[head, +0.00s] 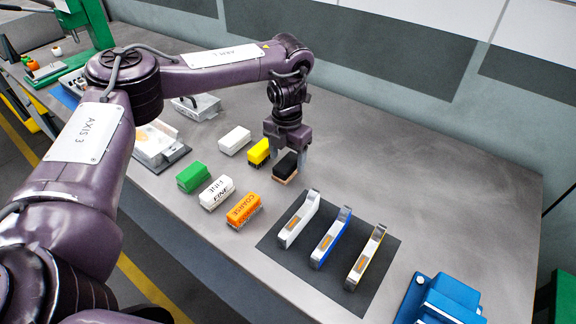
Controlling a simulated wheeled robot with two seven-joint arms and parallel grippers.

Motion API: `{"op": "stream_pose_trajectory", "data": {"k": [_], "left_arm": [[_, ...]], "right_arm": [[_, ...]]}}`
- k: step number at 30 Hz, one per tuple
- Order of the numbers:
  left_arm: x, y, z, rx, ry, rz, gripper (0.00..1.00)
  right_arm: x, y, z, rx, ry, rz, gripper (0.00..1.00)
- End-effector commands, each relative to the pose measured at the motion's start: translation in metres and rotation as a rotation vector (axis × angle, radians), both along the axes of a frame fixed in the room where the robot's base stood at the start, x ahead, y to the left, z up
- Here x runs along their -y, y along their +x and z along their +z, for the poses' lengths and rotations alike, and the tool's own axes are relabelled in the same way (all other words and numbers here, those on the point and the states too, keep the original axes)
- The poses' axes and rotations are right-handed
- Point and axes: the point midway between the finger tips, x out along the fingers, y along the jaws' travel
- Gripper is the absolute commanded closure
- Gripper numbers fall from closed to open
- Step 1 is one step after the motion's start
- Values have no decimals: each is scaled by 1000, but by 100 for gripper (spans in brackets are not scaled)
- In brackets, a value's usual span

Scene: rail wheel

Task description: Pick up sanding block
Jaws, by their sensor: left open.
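Several small sanding blocks lie on the grey workbench (430,165) in two rows. The near row has a green block (194,177), a white block marked FINE (217,193) and an orange block marked COARSE (243,210). The far row has a plain white block (235,139), a yellow block (258,152) and a black block with a tan underside (286,166). My left gripper (288,156) points down at the black block, open, with its fingers around or just above it. Contact cannot be told. My right gripper is not in view.
A dark mat (293,251) right of the blocks holds three handled tools, one with a blue edge (331,239). A blue vise-like device (440,300) stands at the front right. Metal gauges (157,143) lie left of the blocks. The bench's back right is clear.

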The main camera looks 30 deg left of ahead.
Motion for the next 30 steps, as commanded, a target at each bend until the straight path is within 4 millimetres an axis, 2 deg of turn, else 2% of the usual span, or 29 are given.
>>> {"op": "stream_pose_trajectory", "data": {"k": [1,6,14,25,30], "left_arm": [[0,-2,-4,-5,2,-1,34],[0,-1,-24,-2,1,0,34],[0,0,-27,0,1,0,34],[0,0,-27,0,1,0,82],[0,0,-27,0,1,0,84]], "right_arm": [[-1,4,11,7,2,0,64],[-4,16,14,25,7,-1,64],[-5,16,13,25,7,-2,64],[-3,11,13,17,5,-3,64],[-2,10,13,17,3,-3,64]]}}
